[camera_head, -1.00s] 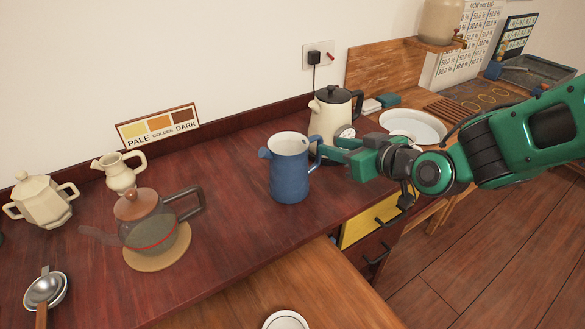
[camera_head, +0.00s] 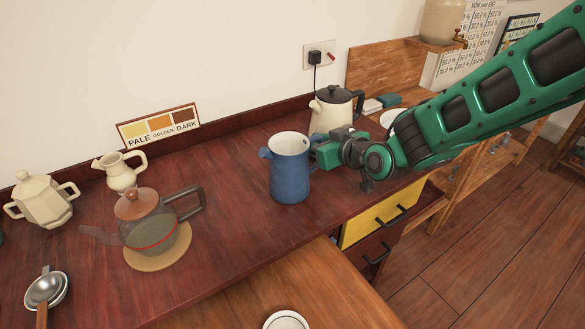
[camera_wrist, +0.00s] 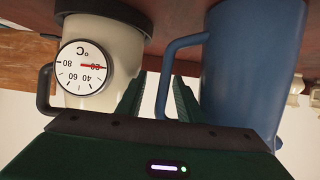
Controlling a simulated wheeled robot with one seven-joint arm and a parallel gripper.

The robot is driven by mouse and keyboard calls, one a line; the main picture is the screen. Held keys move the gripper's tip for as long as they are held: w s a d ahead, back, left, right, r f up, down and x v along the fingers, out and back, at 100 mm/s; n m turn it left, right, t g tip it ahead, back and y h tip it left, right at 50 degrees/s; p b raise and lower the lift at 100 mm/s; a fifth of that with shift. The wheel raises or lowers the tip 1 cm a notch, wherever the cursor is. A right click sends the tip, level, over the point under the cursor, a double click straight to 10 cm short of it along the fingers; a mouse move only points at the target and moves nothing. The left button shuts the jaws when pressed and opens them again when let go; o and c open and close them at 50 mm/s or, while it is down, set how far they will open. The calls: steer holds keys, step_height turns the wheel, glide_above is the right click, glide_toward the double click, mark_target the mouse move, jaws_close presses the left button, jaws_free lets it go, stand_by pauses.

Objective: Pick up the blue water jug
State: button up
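The blue water jug (camera_head: 289,172) stands upright on the dark red counter, its spout to the left and its handle side to the right. In the wrist view the jug (camera_wrist: 250,70) fills the right side, upside down, with its handle (camera_wrist: 183,44) reaching left. My gripper (camera_head: 318,152) is at the jug's right side, by the handle, its fingertips partly hidden in the head view. In the wrist view my gripper (camera_wrist: 160,85) is open, and the outer part of the handle shows between the two fingers. I cannot tell whether they touch it.
A cream kettle (camera_head: 328,115) with a black lid stands close behind my gripper; its dial (camera_wrist: 84,67) shows in the wrist view. A glass teapot (camera_head: 150,225) on a round mat (camera_head: 160,257) stands to the left. The counter between teapot and jug is clear.

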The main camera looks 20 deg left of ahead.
jaws_close()
stand_by(1.2)
steer(key=shift+w, duration=0.1)
